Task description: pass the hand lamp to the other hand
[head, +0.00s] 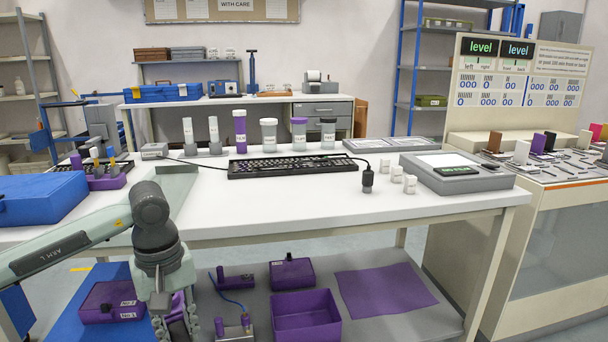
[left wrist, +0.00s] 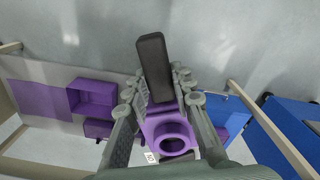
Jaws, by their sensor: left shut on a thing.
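My left gripper (head: 176,322) hangs low at the front edge of the white table, partly cut off by the bottom of the head view. In the left wrist view, the left gripper (left wrist: 158,85) is shut on the hand lamp (left wrist: 153,68), which shows as a dark grey bar with a purple part and a round ring opening. The dark bar sticks out beyond the fingertips. In the head view only a little purple shows between the fingers. My right gripper is in neither view.
The white table (head: 300,211) carries a black keyboard (head: 292,166), several jars, a grey scale-like device (head: 457,172) and small white pots. A blue case (head: 40,198) sits at its left. On the lower shelf are a purple bin (head: 306,316) and a purple mat (head: 386,290).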

